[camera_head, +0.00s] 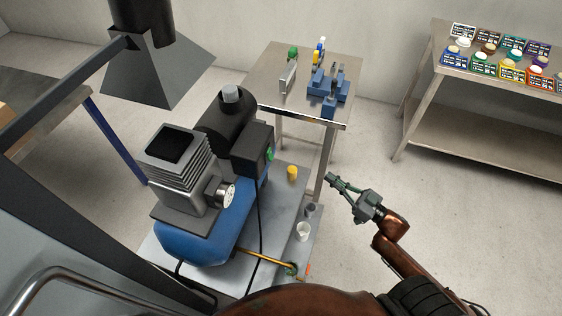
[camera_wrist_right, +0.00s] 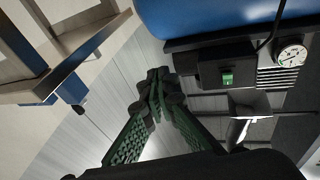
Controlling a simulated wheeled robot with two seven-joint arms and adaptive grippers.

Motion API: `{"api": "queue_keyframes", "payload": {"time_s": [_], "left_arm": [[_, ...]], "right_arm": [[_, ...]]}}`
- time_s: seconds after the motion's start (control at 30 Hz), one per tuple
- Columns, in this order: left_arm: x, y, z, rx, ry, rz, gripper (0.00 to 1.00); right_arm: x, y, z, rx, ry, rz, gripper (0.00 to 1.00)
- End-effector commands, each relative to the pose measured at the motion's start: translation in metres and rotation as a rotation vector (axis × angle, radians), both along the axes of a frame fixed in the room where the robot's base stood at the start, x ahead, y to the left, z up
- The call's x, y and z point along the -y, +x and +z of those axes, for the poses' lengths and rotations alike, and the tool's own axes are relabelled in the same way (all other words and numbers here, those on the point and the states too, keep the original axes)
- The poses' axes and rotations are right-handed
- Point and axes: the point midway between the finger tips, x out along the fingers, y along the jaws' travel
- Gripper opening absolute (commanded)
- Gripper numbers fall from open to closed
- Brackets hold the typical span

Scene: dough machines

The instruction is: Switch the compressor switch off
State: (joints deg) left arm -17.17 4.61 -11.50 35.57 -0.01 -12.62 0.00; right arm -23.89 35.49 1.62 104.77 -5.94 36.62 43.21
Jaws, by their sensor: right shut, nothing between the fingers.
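The compressor (camera_head: 207,238) has a blue tank, a grey finned pump head and a black motor, and stands on a grey base left of centre in the head view. Its black switch box (camera_head: 250,150) carries a green switch (camera_head: 270,153) on its right side. In the right wrist view the green switch (camera_wrist_right: 227,79) shows face-on on the black box, right of my fingers. My right gripper (camera_head: 331,179) is shut and empty, right of the compressor and apart from the switch. It also shows in the wrist view (camera_wrist_right: 158,78). My left gripper is not in view.
A small steel table (camera_head: 275,92) with blue tools stands behind the compressor. A round gauge (camera_wrist_right: 291,55) sits near the switch. A yellow item (camera_head: 292,173) and cups (camera_head: 303,231) rest on the base. A shelf (camera_head: 427,92) with colourful containers stands at right. The floor between is clear.

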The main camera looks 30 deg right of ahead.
Motion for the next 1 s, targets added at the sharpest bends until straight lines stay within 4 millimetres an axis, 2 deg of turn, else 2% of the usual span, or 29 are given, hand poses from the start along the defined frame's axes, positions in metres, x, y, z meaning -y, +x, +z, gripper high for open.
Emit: {"api": "queue_keyframes", "payload": {"time_s": [0.03, 0.1, 0.2, 0.27, 0.37, 0.7, 0.87, 1.0], "left_arm": [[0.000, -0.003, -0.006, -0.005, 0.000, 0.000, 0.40], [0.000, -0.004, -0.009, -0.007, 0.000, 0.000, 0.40], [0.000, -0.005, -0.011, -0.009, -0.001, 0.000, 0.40], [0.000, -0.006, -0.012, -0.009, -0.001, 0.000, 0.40], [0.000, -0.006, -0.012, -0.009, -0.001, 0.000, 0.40], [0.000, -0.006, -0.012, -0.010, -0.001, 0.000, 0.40], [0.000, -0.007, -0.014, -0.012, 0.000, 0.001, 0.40], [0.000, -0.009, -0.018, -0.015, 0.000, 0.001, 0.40]], "right_arm": [[-0.020, -0.006, 0.032, 0.057, 0.013, 0.077, 0.00], [-0.043, -0.016, 0.069, 0.118, 0.035, 0.165, 0.00], [-0.064, -0.029, 0.103, 0.172, 0.051, 0.252, 0.00], [-0.071, -0.034, 0.113, 0.187, 0.058, 0.281, 0.00], [-0.076, -0.037, 0.120, 0.198, 0.062, 0.300, 0.00], [-0.077, -0.035, 0.121, 0.198, 0.061, 0.298, 0.00], [-0.088, -0.023, 0.128, 0.201, 0.060, 0.298, 0.00], [-0.104, -0.005, 0.138, 0.202, 0.061, 0.299, 0.00]]}}
